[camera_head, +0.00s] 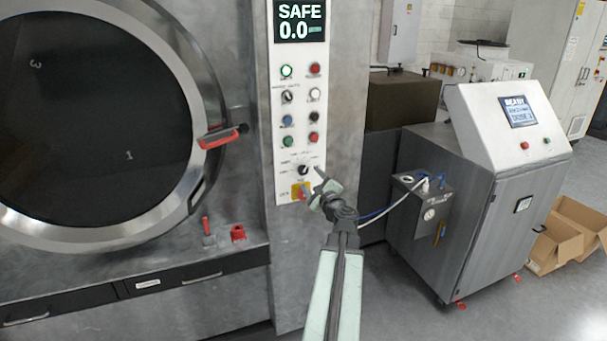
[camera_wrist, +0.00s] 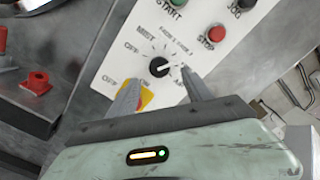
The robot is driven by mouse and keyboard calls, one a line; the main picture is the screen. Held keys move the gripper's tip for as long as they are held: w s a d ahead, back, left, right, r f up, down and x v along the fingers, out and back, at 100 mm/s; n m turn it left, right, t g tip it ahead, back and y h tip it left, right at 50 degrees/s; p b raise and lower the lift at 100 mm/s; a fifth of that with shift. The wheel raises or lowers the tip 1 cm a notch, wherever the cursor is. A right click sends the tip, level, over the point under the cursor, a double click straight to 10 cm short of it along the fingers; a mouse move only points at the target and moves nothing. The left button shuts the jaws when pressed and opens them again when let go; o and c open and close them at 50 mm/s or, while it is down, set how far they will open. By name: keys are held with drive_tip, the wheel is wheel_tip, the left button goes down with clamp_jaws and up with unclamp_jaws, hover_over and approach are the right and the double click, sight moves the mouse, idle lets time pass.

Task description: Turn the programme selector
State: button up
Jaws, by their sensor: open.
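The selector knob (camera_head: 303,170) is a round black dial with a light pointer, low on the white control panel (camera_head: 284,150). Small position labels ring it, and the knob also shows in the wrist view (camera_wrist: 159,67). My gripper (camera_head: 311,180) is open and empty, just in front of and below the knob. In the wrist view, the fingertips of my gripper (camera_wrist: 159,83) point at the panel, one to the lower left and one to the lower right of the knob. I cannot tell whether they touch it.
A yellow-backed button (camera_wrist: 147,97) lies just below the knob, partly hidden by my left finger. Coloured buttons and another small selector (camera_head: 287,97) sit higher on the panel. A round door with a red handle (camera_head: 218,138) is left; a grey console cabinet (camera_head: 460,200) stands right.

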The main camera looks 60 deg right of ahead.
drive_tip(key=x, duration=0.6)
drive_tip(key=shift+w+d, duration=0.15)
drive_tip(key=shift+w, duration=0.15)
clamp_jaws()
drive_tip(key=shift+n, duration=1)
unclamp_jaws()
drive_tip(key=shift+s, duration=0.15)
approach(304, 171)
drive_tip(key=shift+w+d, duration=0.35)
drive_tip(key=shift+w, duration=0.2)
